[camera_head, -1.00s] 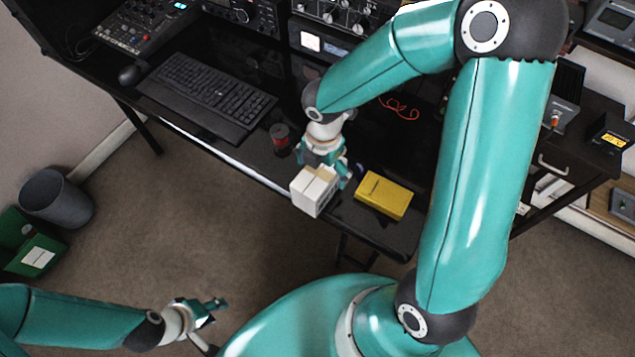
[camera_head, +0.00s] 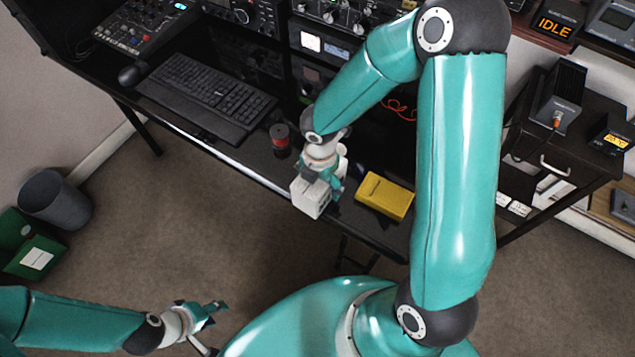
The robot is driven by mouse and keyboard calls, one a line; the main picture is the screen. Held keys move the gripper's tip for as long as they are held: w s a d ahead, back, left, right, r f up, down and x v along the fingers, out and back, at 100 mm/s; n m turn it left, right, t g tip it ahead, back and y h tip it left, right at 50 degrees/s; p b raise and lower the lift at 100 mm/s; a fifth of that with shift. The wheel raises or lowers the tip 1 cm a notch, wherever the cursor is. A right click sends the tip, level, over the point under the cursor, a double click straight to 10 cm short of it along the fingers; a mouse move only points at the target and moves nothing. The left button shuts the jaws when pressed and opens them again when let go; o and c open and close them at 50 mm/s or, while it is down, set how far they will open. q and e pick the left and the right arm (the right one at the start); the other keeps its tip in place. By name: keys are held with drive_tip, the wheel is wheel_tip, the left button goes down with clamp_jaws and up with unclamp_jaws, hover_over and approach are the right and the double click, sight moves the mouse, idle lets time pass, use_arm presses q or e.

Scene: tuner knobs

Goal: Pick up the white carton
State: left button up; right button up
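The white carton (camera_head: 309,199) stands at the front edge of the black desk, between a dark red can and a yellow box. My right gripper (camera_head: 322,184) is over the carton from above, with its teal fingers at the carton's top and right side. The fingers partly cover the carton's top. I cannot tell whether they are closed on it. My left gripper (camera_head: 214,312) is low at the bottom left, away from the desk, with its fingers apart and nothing between them.
The yellow box (camera_head: 385,196) lies right of the carton. The dark red can (camera_head: 280,138) stands behind it to the left. A keyboard (camera_head: 206,97) and mouse (camera_head: 131,75) lie further left. Radio equipment lines the desk's back. A grey bin (camera_head: 55,199) stands on the floor.

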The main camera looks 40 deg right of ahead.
drive_tip(key=shift+s, duration=0.1)
drive_tip(key=c, duration=0.5)
